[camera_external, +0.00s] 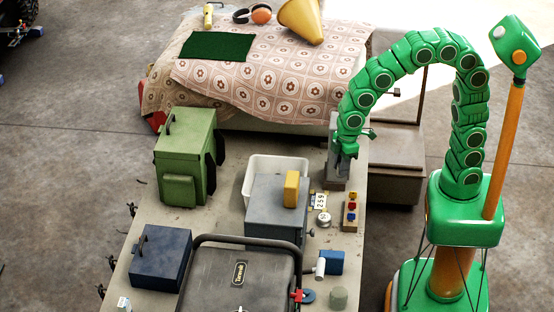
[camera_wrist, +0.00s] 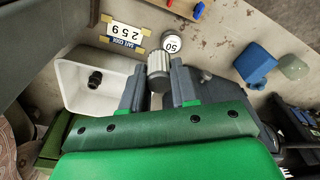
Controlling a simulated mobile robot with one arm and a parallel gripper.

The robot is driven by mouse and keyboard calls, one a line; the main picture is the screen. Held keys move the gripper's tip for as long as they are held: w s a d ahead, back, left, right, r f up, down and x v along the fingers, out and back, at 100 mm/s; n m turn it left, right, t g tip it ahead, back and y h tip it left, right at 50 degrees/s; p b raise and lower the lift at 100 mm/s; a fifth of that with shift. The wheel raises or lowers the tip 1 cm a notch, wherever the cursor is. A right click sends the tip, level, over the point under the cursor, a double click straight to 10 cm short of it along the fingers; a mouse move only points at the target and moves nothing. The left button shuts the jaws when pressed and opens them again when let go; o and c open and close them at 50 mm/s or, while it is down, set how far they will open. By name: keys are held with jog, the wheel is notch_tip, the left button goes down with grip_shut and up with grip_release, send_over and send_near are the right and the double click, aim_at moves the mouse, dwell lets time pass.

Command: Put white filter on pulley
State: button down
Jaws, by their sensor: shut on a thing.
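My gripper (camera_wrist: 158,88) is shut on a pale ribbed cylinder, the white filter (camera_wrist: 158,68), which stands out between the two dark fingers in the wrist view. In the external view my gripper (camera_external: 347,152) is over the far right part of the workbench, and the filter cannot be made out there. A small black part (camera_wrist: 95,79) lies in the white bin (camera_wrist: 68,92), apart from the filter. I cannot tell whether it is the pulley. A silver disc marked 50 (camera_wrist: 172,46) lies on the bench just beyond the filter in the wrist view; it also shows in the external view (camera_external: 324,219).
A grey box (camera_external: 270,190) with a yellow block (camera_external: 291,188) on it stands beside the white bin (camera_external: 249,182). A number plate (camera_external: 320,201), a peg block (camera_external: 351,212) and a blue item (camera_external: 333,262) are nearby. A green case (camera_external: 184,150) stands left.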

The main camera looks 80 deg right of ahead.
jog(key=s, duration=0.9)
send_over(323, 217)
jog(key=s, duration=0.1)
jog(key=shift+n, duration=0.3)
jog(key=f, duration=1)
jog(key=shift+d, duration=0.25)
jog(key=shift+w+f, duration=0.2)
jog(key=shift+f, duration=0.1)
jog(key=shift+a+f, duration=0.1)
jog(key=shift+f, duration=1.45)
jog(key=shift+f, duration=0.15)
jog(key=c, duration=0.9)
grip_release()
jog(key=shift+o, duration=0.2)
